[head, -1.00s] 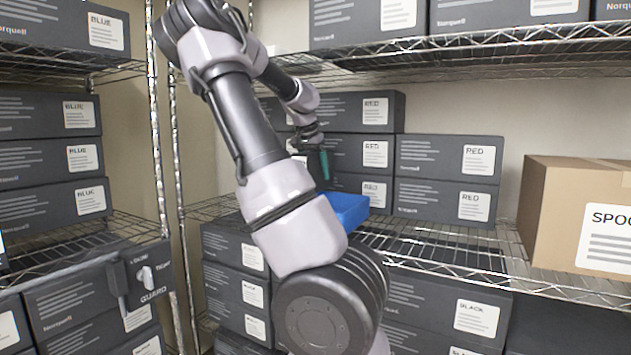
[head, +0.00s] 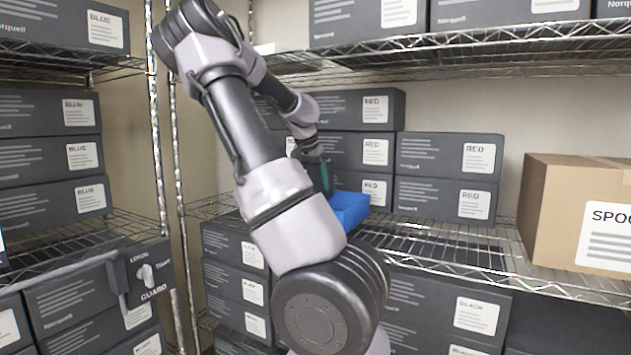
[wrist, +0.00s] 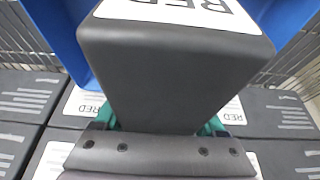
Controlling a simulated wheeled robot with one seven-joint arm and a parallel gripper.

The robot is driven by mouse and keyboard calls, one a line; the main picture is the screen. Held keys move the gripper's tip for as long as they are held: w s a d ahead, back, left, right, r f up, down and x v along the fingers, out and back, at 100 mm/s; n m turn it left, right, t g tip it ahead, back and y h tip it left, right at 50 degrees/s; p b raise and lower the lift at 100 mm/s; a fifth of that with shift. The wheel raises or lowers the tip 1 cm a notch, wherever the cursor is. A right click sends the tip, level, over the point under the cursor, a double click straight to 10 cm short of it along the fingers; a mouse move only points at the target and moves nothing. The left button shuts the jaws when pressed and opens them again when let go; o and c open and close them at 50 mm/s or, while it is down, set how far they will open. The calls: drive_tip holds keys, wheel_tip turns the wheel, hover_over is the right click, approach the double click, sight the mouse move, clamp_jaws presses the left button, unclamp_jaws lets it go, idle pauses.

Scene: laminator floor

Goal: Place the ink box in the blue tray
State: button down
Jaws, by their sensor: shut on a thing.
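My gripper (wrist: 160,121) is shut on the ink box (wrist: 170,75), a dark grey box with a white RED label, held between its teal fingers. The blue tray (wrist: 62,28) shows behind the box on both sides in the wrist view. In the head view the blue tray (head: 352,208) sits on the middle wire shelf, partly hidden by my arm. My gripper (head: 325,178) is at the tray's back left there, with one teal finger visible. The held box is hidden by my arm in the head view. I cannot tell whether the box touches the tray.
Stacked RED boxes (head: 445,157) stand behind and right of the tray. A cardboard carton (head: 555,212) stands at the right of the shelf. An upper wire shelf (head: 450,58) hangs above. Bare wire shelf (head: 450,252) lies between tray and carton.

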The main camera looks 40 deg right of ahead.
sight(312, 164)
unclamp_jaws()
drive_tip(key=v, duration=0.6)
drive_tip(key=shift+r, duration=0.4)
drive_tip(key=s+a, duration=0.4)
drive_tip(key=a, duration=0.5)
drive_tip(key=s+a+f+n+y, duration=0.25)
drive_tip(key=a+f+y, duration=0.35)
drive_tip(key=a+f, duration=0.3)
drive_tip(key=s+a+r+n+t, duration=0.2)
drive_tip(key=s+a+r+n, duration=0.1)
drive_tip(key=s+a+r, duration=0.3)
drive_tip(key=s+a+r+n+t, duration=0.3)
drive_tip(key=s+a+r, duration=0.3)
drive_tip(key=a, duration=0.4)
drive_tip(key=shift+s+n, duration=0.35)
drive_tip(key=shift+s, duration=0.2)
drive_tip(key=shift+a+r, duration=0.15)
